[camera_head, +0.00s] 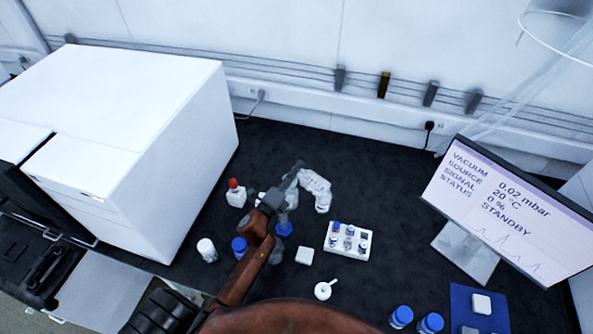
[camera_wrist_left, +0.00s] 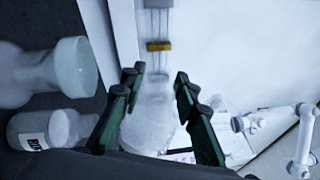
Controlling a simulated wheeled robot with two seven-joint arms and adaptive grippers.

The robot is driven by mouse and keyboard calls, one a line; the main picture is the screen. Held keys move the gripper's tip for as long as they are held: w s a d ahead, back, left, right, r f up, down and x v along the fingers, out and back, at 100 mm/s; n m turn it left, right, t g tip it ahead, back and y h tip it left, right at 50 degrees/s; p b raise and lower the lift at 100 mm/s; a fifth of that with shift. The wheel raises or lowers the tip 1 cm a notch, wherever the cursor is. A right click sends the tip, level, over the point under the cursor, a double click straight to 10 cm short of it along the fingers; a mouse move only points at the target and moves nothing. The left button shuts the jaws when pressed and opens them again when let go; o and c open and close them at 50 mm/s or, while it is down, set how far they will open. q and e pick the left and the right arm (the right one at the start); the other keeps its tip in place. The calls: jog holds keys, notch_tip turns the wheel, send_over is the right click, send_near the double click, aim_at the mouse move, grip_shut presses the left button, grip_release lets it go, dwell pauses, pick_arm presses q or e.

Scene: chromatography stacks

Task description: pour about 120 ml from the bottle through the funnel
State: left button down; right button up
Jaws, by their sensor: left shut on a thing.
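The clear bottle (camera_head: 316,190) is held in my left gripper (camera_head: 292,176) above the dark bench and looks tilted in the head view. In the left wrist view, the pale bottle (camera_wrist_left: 150,125) sits between the two green-black fingers, which are shut on it. Whether liquid is inside or running out cannot be told. A translucent, wide-mouthed shape (camera_wrist_left: 74,68), perhaps the funnel, is at the left of the wrist view, apart from the fingers. In the head view the gripper and arm partly hide what stands beneath. My right gripper is not in view.
A white instrument (camera_head: 130,120) fills the left; a monitor (camera_head: 505,205) stands right. A red-capped bottle (camera_head: 235,195), blue-capped bottle (camera_head: 239,246), vial rack (camera_head: 340,253), white block (camera_head: 304,256) and round white item (camera_head: 324,290) surround my arm. Dark bench behind the rack is clear.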

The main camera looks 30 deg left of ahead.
pick_arm(q)
jog(key=shift+a+n+p, duration=0.2)
jog(key=shift+n+p, duration=0.1)
jog(key=shift+n, duration=0.9)
jog(key=shift+y, duration=0.4)
jog(key=shift+a+n, duration=0.1)
jog(key=shift+n, duration=0.4)
dwell(1.4)
dwell(1.7)
